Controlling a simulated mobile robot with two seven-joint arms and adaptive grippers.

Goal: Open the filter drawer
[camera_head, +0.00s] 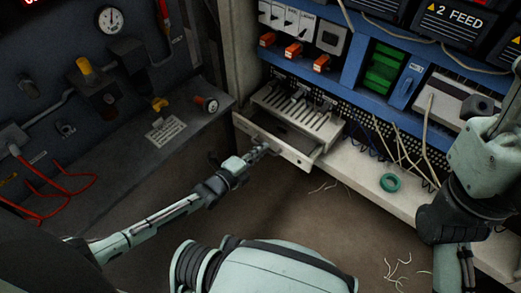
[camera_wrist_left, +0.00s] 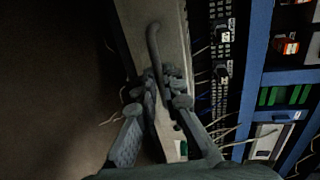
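The filter drawer (camera_head: 306,161) is a pale, shallow drawer low in the blue and white cabinet. It stands partly out, with its dark inside showing behind the front panel. A slotted pale tray or grille (camera_head: 284,107) sits behind it. My left gripper (camera_head: 262,149) is at the drawer front. In the left wrist view, the fingers of my left gripper (camera_wrist_left: 160,82) close around the grey bar handle (camera_wrist_left: 154,42), whose curved end sticks out past them. The gripped stretch is mostly hidden by the fingers. Of my right arm only links show at the right; its gripper is not seen.
A green ring (camera_head: 390,183) lies on the pale ledge (camera_head: 352,172) right of the drawer. Loose wires hang over the cabinet. A dark side bench with a red-ended knob (camera_head: 209,104) stands at left. The brown floor before the drawer is clear except for scraps (camera_head: 399,270).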

